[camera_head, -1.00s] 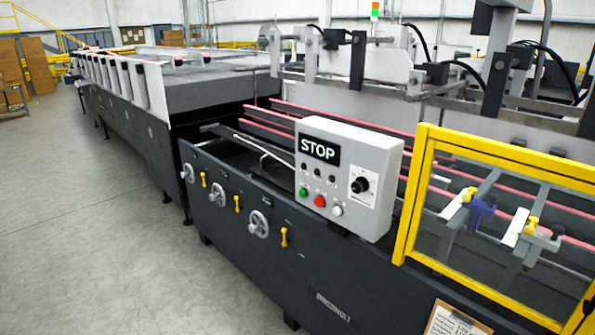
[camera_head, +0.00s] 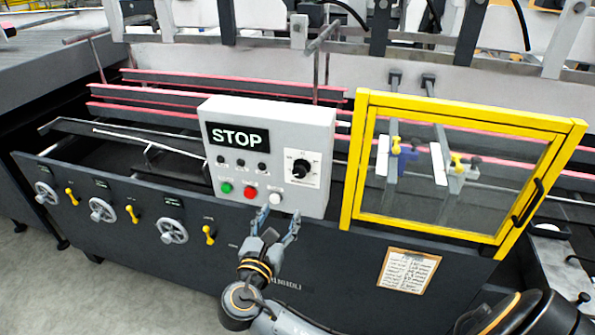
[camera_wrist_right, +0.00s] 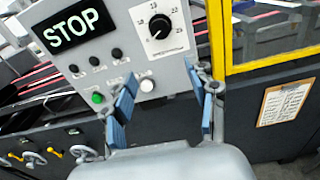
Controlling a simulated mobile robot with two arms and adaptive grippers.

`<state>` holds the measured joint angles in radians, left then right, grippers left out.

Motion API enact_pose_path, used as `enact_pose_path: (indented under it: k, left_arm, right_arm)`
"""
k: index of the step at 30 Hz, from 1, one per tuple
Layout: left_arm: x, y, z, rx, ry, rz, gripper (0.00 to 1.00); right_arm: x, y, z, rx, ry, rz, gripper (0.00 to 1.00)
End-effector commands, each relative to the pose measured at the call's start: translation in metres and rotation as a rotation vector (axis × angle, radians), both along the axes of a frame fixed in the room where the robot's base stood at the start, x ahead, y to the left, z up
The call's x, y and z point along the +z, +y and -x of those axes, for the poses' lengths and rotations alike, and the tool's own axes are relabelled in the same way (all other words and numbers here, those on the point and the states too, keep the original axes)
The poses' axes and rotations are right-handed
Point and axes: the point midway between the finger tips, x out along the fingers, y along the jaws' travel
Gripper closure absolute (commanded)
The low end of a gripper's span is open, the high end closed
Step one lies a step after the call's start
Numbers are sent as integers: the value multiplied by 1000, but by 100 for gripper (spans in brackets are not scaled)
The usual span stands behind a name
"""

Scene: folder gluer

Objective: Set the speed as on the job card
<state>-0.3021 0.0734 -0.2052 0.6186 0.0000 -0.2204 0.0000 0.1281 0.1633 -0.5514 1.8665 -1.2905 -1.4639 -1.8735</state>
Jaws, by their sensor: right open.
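The grey control panel (camera_head: 268,153) has a black display reading STOP (camera_head: 237,138). Its black speed knob (camera_head: 300,168) sits on a white scale plate at the right; the wrist view also shows the knob (camera_wrist_right: 159,27), but its exact setting is hard to read. Below the display are green (camera_head: 227,188), red (camera_head: 250,191) and white (camera_head: 275,198) buttons. The job card (camera_head: 407,272) hangs on a clipboard at the right; its text is too small to read. My right gripper (camera_head: 277,215) is open and empty, just below the panel's lower edge. My left gripper is not in view.
A yellow-framed clear guard (camera_head: 455,175) stands right of the panel. Handwheels (camera_head: 103,210) and yellow levers (camera_head: 131,214) line the machine's dark front at the left. Red-edged belts (camera_head: 165,98) run behind the panel. Grey floor (camera_head: 40,290) is free at lower left.

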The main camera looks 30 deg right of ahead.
Motion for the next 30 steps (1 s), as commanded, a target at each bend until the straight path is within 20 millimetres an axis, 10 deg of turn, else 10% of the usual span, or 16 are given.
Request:
enact_pose_path:
  k: [30]
  left_arm:
    - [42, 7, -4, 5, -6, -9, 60]
  right_arm:
    - [17, -106, -84, -21, -5, 32, 42]
